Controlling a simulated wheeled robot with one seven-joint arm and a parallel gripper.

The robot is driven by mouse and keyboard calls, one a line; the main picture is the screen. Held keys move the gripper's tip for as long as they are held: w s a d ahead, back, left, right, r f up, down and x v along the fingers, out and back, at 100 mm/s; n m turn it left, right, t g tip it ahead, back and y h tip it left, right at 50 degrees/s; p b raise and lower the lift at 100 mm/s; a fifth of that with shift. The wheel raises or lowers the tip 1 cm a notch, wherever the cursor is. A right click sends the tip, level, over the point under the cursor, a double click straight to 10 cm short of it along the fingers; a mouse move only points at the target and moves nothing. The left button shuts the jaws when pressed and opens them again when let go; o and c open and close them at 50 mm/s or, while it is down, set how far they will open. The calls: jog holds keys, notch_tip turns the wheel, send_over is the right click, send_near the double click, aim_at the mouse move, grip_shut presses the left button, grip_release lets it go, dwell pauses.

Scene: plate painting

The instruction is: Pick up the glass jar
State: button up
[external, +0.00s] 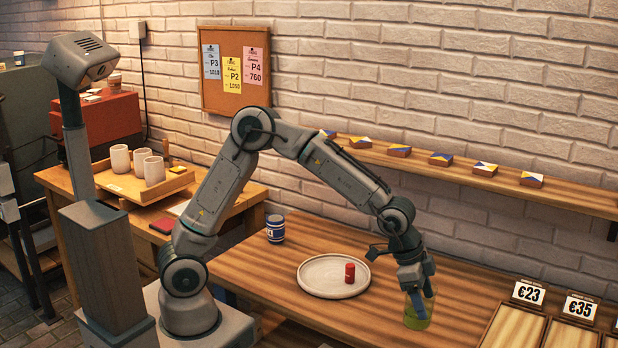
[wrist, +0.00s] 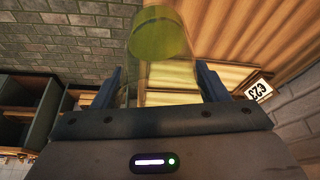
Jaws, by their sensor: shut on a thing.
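The glass jar (external: 417,320) is clear with yellow-green contents at its bottom. It is at the right front part of the wooden table in the external view. My gripper (external: 418,292) points down over it, with the fingers at the jar's upper part. In the wrist view the jar (wrist: 160,40) lies between the two blue fingers of my gripper (wrist: 158,84), its green end at the top of the picture. My gripper is shut on the jar. I cannot tell whether the jar's base touches the table.
A round plate (external: 315,278) with a red can-like item (external: 350,273) lies left of the jar. A blue jar (external: 275,229) stands farther back. Price signs (external: 528,292) and wooden trays (external: 513,328) are at the right. A wall shelf (external: 480,182) holds several small boxes.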

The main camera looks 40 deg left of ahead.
jog(key=shift+s+d+r, duration=0.1)
jog(key=shift+s+r, duration=0.3)
jog(key=shift+s, duration=0.25)
jog(key=shift+s+d+r, duration=0.1)
jog(key=shift+s+r, duration=0.3)
jog(key=shift+s, duration=0.2)
